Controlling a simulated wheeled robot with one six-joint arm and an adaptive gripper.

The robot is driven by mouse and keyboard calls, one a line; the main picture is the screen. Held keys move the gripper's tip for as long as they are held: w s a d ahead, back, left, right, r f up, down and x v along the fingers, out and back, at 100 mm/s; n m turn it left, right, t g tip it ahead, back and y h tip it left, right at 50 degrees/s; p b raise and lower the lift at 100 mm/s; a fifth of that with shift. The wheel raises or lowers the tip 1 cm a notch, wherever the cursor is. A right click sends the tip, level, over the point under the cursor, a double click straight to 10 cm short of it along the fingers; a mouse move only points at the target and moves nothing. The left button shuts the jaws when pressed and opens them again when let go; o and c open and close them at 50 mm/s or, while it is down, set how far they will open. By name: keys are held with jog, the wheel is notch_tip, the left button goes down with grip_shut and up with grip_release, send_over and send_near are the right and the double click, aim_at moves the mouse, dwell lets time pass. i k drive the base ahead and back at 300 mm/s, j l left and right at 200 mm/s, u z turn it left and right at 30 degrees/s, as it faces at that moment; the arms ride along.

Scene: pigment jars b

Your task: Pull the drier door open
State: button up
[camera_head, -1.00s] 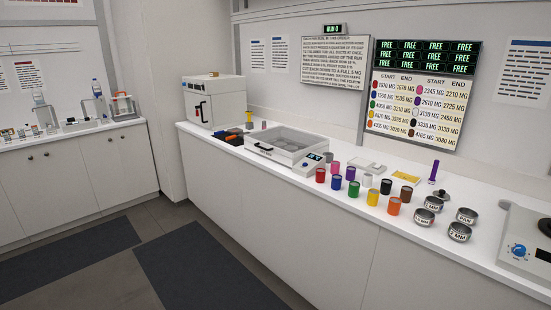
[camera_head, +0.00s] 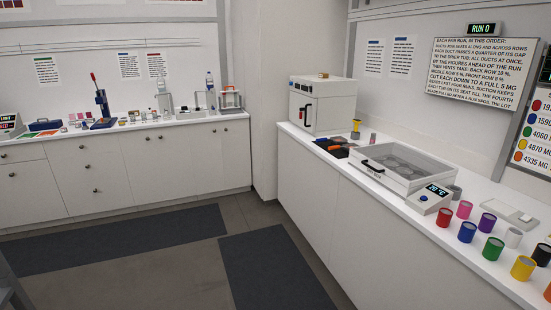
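A white box-shaped cabinet (camera_head: 333,108) stands at the far left end of the right-hand counter. Its front door has an upright black handle (camera_head: 306,112) and looks shut. A low, wide white case (camera_head: 392,184) with a grey see-through top sits nearer on the same counter. It has a black bar handle (camera_head: 372,166) on its front and small lettering I cannot read surely. I cannot tell from labels which of the two is the drier. My gripper is not in view.
A small display unit (camera_head: 430,197) and several coloured jars, one red (camera_head: 445,217), stand right of the low case. Dark small items (camera_head: 333,147) lie before the cabinet. The left counter (camera_head: 110,136) holds tools. Floor with dark mats (camera_head: 270,265) is open between counters.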

aim_at(297, 101)
jog(key=i+j+u, duration=0.15)
jog(key=i+u, duration=0.2)
jog(key=i, duration=0.4)
jog(key=i+u, duration=0.35)
jog(key=i, duration=0.4)
jog(key=i+z, duration=0.3)
jog(key=i, duration=0.6)
jog(key=i+j+z, duration=0.1)
jog(key=i+z, duration=0.2)
jog(key=i, duration=1.75)
